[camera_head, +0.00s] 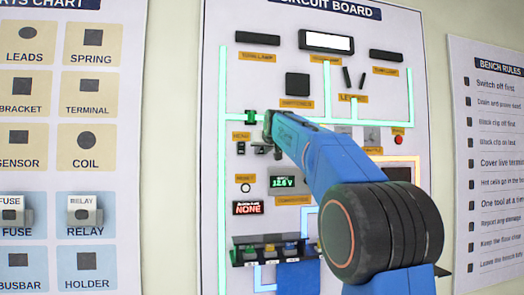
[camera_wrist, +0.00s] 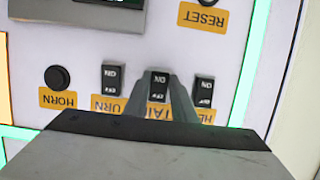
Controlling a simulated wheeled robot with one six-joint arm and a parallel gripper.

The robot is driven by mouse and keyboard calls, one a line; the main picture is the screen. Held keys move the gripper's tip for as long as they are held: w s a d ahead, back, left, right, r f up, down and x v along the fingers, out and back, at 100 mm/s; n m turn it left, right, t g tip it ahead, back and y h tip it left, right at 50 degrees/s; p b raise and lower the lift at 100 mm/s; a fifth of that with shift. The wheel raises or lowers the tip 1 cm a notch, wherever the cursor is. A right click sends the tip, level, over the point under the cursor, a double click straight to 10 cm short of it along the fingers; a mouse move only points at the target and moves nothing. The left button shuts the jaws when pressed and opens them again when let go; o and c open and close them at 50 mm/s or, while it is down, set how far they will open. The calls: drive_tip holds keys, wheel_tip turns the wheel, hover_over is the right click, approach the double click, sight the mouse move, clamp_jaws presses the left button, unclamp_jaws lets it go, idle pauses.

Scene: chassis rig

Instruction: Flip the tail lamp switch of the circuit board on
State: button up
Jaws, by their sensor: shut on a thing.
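The circuit board (camera_head: 212,140) is an upright white panel on the wall. In the wrist view, which is upside down, the tail lamp switch (camera_wrist: 159,82) is the middle of three black rockers, marked ON and OFF, over a partly hidden orange TAIL label (camera_wrist: 158,112). My gripper (camera_wrist: 159,100) is shut on this switch, with its grey fingers at both sides. In the head view my gripper (camera_head: 268,125) is at the board's left-middle part, and my blue arm hides what lies behind it. I cannot tell the rocker's tilt.
In the wrist view, the TURN switch (camera_wrist: 113,77) and the head switch (camera_wrist: 203,92) stand close on either side. A round HORN button (camera_wrist: 58,78) is farther left. In the head view, a small shelf (camera_head: 275,240) juts out below. Dark lamp bars (camera_head: 257,38) sit at the top.

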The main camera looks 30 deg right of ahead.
drive_tip(key=shift+f+t+h, duration=0.2)
drive_tip(key=shift+t, duration=0.45)
drive_tip(key=shift+f+t+h, duration=0.15)
drive_tip(key=shift+t+h, duration=0.05)
drive_tip(key=shift+t, duration=0.45)
drive_tip(key=o, duration=1.1)
drive_tip(key=shift+c, duration=0.2)
drive_tip(key=v, duration=1.7)
drive_tip(key=shift+s, duration=0.15)
drive_tip(key=shift+f, duration=0.1)
